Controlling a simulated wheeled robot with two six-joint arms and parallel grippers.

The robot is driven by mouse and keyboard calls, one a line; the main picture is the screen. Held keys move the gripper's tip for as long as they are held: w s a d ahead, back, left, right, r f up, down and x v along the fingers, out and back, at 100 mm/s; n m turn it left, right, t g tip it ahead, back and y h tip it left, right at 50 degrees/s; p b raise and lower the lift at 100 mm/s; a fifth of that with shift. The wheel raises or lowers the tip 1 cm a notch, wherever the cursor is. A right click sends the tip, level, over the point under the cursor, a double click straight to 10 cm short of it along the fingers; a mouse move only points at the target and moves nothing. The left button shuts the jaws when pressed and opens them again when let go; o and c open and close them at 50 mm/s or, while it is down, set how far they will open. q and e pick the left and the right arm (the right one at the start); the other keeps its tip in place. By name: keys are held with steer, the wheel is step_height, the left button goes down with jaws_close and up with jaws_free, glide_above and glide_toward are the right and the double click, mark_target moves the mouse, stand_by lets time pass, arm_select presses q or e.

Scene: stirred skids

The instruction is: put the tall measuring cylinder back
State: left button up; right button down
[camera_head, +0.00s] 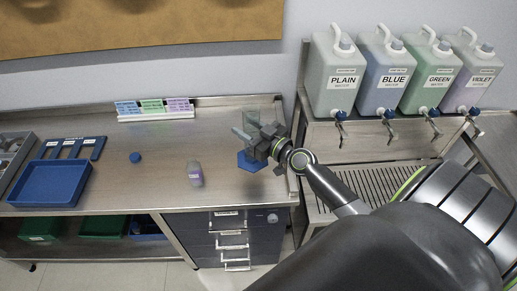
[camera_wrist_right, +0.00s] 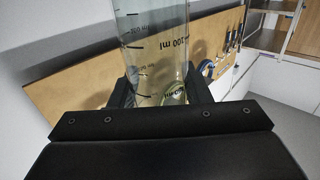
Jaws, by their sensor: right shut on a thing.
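The tall measuring cylinder is clear with dark graduation marks, and its wall fills the upper middle of the right wrist view (camera_wrist_right: 155,40). In the head view its blue hexagonal base (camera_head: 250,162) shows just below my right gripper (camera_head: 262,142), at the right end of the steel bench. My right gripper is shut on the cylinder, with a finger on each side of it in the wrist view. The gripper hides part of the cylinder in the head view. I cannot tell whether the base touches the bench. My left gripper is not in view.
A small pale bottle (camera_head: 195,174) and a blue cap (camera_head: 135,157) stand mid-bench. A blue tray (camera_head: 50,184) is at left, with a slotted blue rack (camera_head: 76,148) behind it. A label stand (camera_head: 155,108) is at the back. Water jugs (camera_head: 334,72) stand on the right shelf.

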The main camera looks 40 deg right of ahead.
steer(key=shift+s+f, duration=0.1)
steer(key=shift+s, duration=0.1)
step_height(320, 180, down, 5)
steer(key=b, duration=0.4)
steer(key=shift+a+f, duration=0.15)
steer(key=shift+f, duration=0.45)
step_height(320, 180, down, 3)
steer(key=shift+s+r+b, duration=0.1)
steer(key=shift+b, duration=1.15)
steer(key=shift+f, duration=0.3)
steer(key=shift+f+b, duration=0.15)
steer(key=shift+b, duration=0.15)
steer(key=c, duration=0.8)
jaws_free()
steer(key=shift+o, duration=0.2)
